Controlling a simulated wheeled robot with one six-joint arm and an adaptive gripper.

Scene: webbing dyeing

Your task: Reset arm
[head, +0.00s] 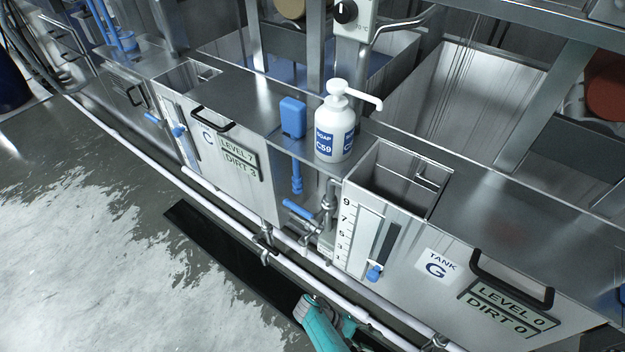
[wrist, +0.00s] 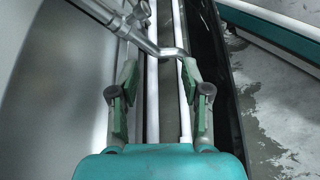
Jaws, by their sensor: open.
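My gripper (wrist: 160,85) is open in the wrist view, its two green-padded fingers apart with nothing gripped. A bent metal pipe (wrist: 150,45) reaches in from the upper left, and its end shows close to the fingertips; I cannot tell whether it touches them. White pipes (wrist: 178,120) run lengthwise behind the gap between the fingers. In the head view a teal part of my arm (head: 322,325) shows low at the bottom edge, in front of the tanks; the fingertips are not clear there.
Tank G (head: 437,267) has a black handle and reads LEVEL 0, DIRT 0. A white soap bottle (head: 333,140) stands on the ledge beside a blue block (head: 293,118). A blue-handled valve (head: 298,209) sits below. White rails (head: 230,210) run along the tank fronts. The wet floor (head: 90,240) at left is clear.

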